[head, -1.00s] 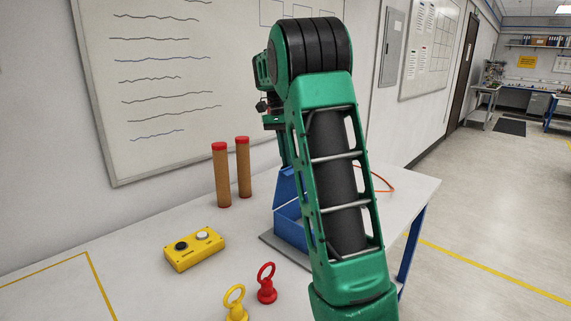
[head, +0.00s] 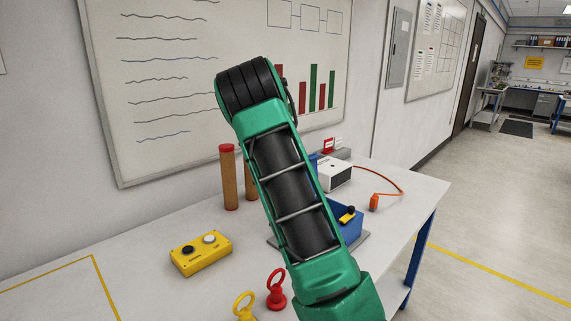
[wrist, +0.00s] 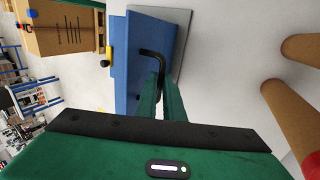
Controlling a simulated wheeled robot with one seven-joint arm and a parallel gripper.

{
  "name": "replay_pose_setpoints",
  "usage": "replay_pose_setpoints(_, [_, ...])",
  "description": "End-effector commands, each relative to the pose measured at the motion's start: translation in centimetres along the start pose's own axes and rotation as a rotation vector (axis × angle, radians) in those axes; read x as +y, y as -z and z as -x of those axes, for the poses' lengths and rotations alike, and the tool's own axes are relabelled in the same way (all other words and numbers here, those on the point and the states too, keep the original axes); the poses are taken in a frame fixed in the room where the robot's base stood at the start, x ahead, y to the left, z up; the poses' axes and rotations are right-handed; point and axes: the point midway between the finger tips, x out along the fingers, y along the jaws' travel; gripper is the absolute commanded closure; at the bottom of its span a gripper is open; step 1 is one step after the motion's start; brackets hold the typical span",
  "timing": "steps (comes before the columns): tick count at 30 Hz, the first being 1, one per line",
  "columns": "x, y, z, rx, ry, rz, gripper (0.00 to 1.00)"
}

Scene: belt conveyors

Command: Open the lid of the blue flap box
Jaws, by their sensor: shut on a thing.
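The blue flap box (head: 352,232) stands on a grey plate on the table, partly behind my arm in the head view. A yellow and black piece (head: 348,214) is at its near side. A strip of blue (head: 313,160) shows above, beside my arm; it looks like the raised lid, but most of it is hidden. In the wrist view, the blue panel (wrist: 172,38) of the box lies ahead of my gripper (wrist: 160,90). The green fingers are closed around the bent black handle (wrist: 153,53) on it. The head view hides my gripper behind the arm.
Brown red-topped cylinders (head: 229,180) stand left of my arm. A white box (head: 335,175) and an orange piece with a cable (head: 374,202) are behind and right.

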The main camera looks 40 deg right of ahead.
Motion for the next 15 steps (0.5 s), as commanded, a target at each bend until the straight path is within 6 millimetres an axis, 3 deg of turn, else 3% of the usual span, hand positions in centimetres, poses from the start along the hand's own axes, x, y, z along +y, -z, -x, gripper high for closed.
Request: replay_pose_setpoints(15, [-0.86,0.34,-0.24,0.01,-0.114,-0.002,1.0])
